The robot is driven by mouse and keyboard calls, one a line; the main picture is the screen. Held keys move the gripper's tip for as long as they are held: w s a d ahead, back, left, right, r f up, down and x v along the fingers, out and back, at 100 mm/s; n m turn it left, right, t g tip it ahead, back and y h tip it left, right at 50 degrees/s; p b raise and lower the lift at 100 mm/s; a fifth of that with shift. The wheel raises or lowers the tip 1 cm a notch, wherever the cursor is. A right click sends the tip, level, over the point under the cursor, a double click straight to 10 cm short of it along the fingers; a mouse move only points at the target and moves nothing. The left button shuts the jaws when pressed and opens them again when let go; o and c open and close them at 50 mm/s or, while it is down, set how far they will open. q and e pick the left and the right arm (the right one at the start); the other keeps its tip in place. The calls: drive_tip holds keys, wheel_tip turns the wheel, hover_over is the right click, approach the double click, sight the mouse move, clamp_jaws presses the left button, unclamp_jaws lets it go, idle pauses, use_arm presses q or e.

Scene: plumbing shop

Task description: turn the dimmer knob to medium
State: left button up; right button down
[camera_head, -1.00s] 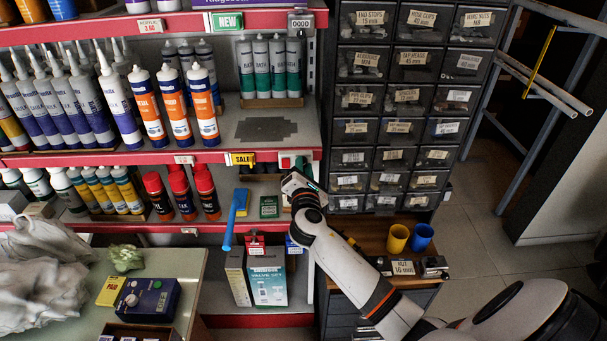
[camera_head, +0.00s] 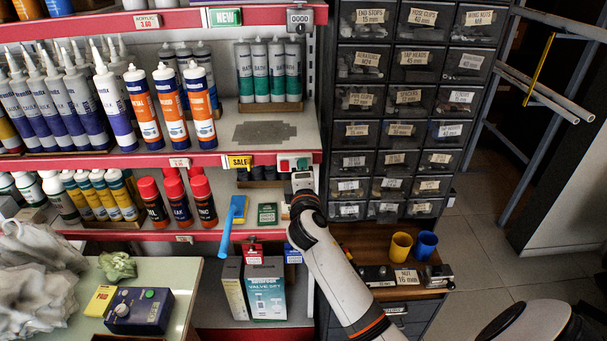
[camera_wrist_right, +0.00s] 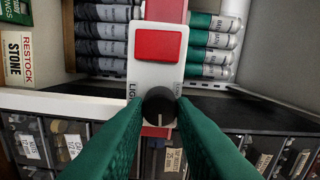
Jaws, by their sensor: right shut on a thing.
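The dimmer is a white plate (camera_wrist_right: 153,73) with a red rocker switch (camera_wrist_right: 158,45) and a round black knob (camera_wrist_right: 159,106) at its end. A pale line on the knob points toward the bottom of the right wrist view. In the head view the plate (camera_head: 292,162) sits on the red shelf edge. My right gripper (camera_wrist_right: 160,118) has its green fingers on both sides of the knob, shut on it. In the head view the right gripper (camera_head: 303,181) is against the plate, and its wrist hides the knob. My left gripper is not in view.
Drawers (camera_head: 395,130) stand close to the right of the dimmer. Red-capped cans (camera_head: 178,201) and a blue-handled tool (camera_head: 233,219) are on the shelf to the left. Boxes (camera_head: 265,290) stand below. Yellow and blue cups (camera_head: 401,246) are at lower right.

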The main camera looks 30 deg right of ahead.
drive_tip(key=shift+f, duration=0.1)
idle(0.4)
drive_tip(key=c, duration=1.5)
unclamp_jaws()
drive_tip(key=shift+s+a, duration=0.1)
drive_tip(key=b+v, duration=0.3)
drive_tip(key=v, duration=0.9)
